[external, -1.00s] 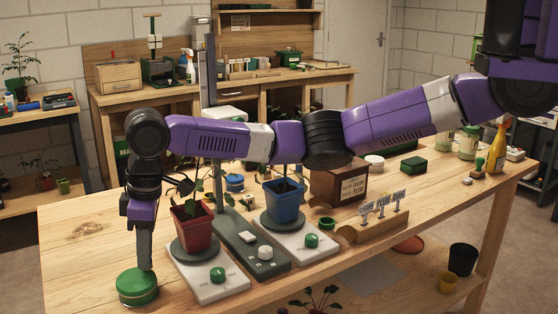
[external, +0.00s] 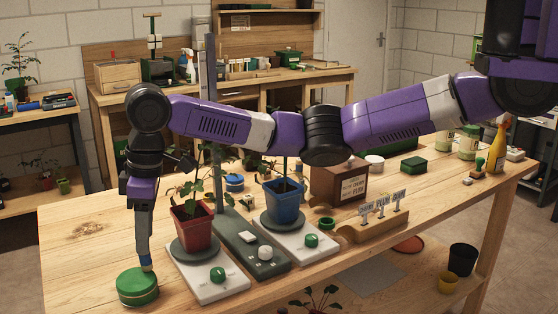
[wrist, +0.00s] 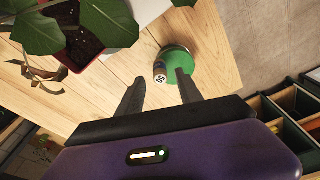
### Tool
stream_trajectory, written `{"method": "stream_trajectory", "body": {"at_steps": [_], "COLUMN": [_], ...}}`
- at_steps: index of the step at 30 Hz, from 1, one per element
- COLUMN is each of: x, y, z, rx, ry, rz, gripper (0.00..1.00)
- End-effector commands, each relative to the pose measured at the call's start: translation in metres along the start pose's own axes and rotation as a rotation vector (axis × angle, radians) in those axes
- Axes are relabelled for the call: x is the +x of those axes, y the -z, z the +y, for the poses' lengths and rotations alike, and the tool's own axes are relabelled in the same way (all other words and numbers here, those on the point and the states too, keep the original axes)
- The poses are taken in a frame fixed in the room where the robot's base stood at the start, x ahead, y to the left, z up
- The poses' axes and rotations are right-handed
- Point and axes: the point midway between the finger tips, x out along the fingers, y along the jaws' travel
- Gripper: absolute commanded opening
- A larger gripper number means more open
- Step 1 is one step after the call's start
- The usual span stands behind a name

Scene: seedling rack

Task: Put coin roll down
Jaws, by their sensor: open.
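The coin roll (wrist: 159,74) stands out in the wrist view as a small cylinder with "50" on its pale end. It is between the fingertips of my gripper (wrist: 159,82), with a gap at each side. In the external view, a short blue piece of it (external: 146,262) shows just below my gripper (external: 144,252), at the far edge of the round green tin (external: 138,288). In the wrist view the roll overlaps the edge of this tin (wrist: 180,58). Whether it rests on the lid or beside it, I cannot tell. My gripper is open.
A red plant pot (external: 192,228) on a white scale (external: 208,278) stands right of my gripper. A blue pot (external: 284,202) stands on another scale farther right. Leaves hang near my wrist. The tabletop (external: 85,240) left of the tin is clear.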

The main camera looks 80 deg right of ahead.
Motion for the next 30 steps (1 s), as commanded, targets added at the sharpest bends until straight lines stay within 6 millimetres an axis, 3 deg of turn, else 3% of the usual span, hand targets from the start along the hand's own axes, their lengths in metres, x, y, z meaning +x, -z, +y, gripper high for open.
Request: {"method": "stream_trajectory", "body": {"at_steps": [6, 12, 30], "x": [-0.045, -0.07, -0.077], "y": [0.001, 0.0, 0.001], "z": [-0.001, 0.0, 0.0], "rx": [-0.001, 0.001, -0.004], "ry": [0.0, -0.001, 0.001], "rz": [0.003, 0.001, 0.004], "gripper": [0.43, 0.43, 0.43]}}
